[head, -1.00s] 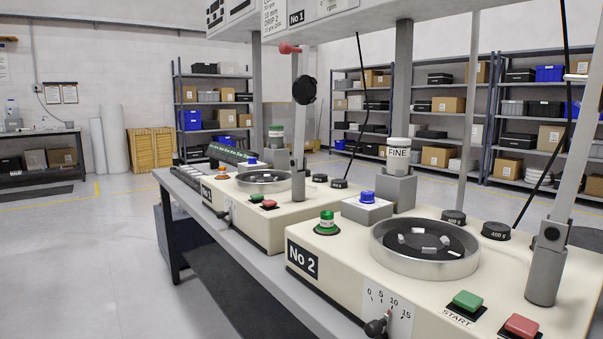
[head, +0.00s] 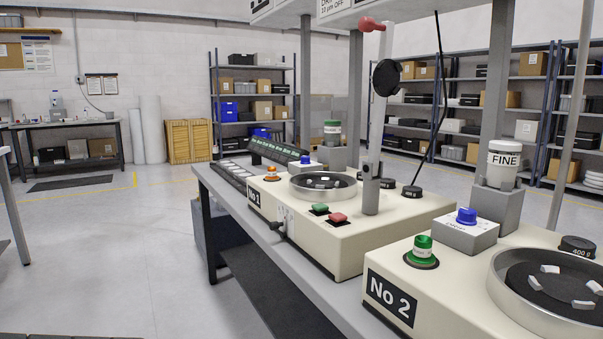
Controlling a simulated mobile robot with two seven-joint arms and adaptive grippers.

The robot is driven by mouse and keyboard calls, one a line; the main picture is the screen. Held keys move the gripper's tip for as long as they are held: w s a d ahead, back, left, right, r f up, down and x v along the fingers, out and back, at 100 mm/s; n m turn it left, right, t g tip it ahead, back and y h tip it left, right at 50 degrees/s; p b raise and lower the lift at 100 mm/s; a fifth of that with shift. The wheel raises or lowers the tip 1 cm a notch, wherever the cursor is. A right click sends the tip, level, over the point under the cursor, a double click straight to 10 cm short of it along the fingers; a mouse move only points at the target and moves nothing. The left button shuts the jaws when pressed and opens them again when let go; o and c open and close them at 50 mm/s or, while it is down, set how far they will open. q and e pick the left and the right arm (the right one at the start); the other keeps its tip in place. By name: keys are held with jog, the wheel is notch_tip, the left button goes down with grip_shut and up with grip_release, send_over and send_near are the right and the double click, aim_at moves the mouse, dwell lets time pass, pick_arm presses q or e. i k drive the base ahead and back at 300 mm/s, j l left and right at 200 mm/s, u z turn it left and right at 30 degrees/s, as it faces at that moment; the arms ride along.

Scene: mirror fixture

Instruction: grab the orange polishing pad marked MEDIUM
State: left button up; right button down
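Neither of my grippers is in the picture. Two cream polishing machines stand on the long bench. Machine No 1 (head: 318,252) is farther off, with a round bowl (head: 324,187) holding small pale pieces on a dark disc. Machine No 2 (head: 440,302) is nearer at the lower right, with a larger bowl (head: 512,312) cut off by the picture edge. A white jar marked FINE (head: 503,160) stands on a grey block, and a green-labelled jar (head: 332,134) stands behind machine No 1.
The bench edge (head: 235,212) runs from the left middle to the lower right. Open floor (head: 110,260) lies to its left. Shelving lines the back wall.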

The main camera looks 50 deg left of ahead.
aim_at(273, 175)
jog(key=j+z, duration=0.45)
jog(key=j, duration=0.65)
jog(key=j+z, duration=0.1)
jog(key=j, duration=0.45)
jog(key=k+j+z, duration=0.1)
jog(key=j, duration=0.45)
jog(key=k+j, duration=0.05)
